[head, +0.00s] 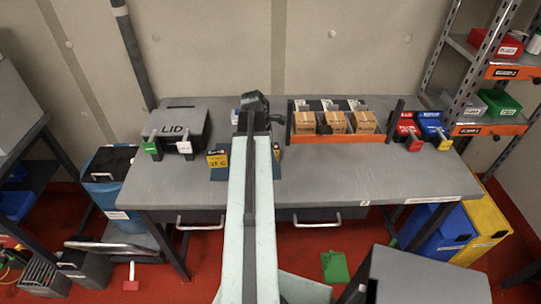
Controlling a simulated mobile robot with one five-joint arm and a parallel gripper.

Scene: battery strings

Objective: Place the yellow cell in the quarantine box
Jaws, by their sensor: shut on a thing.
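My arm reaches from the bottom of the head view over the grey bench. My black gripper (252,105) is at its far end, over the back of the bench. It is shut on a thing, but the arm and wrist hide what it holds. No yellow cell can be made out clearly. A yellow and dark block with a small label (217,158) stands left of my arm, and a bit of yellow shows just right of the arm. A grey box top marked LID (180,125) is on the bench's left; I cannot tell whether this is the quarantine box.
An orange-fronted rack (338,137) with brown cartons stands right of my gripper. Red (406,130) and blue (434,128) holders stand at the bench's right end. A shelf (492,128) rises beyond. A blue bin (108,190) is left of the bench. The bench's front right (380,180) is clear.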

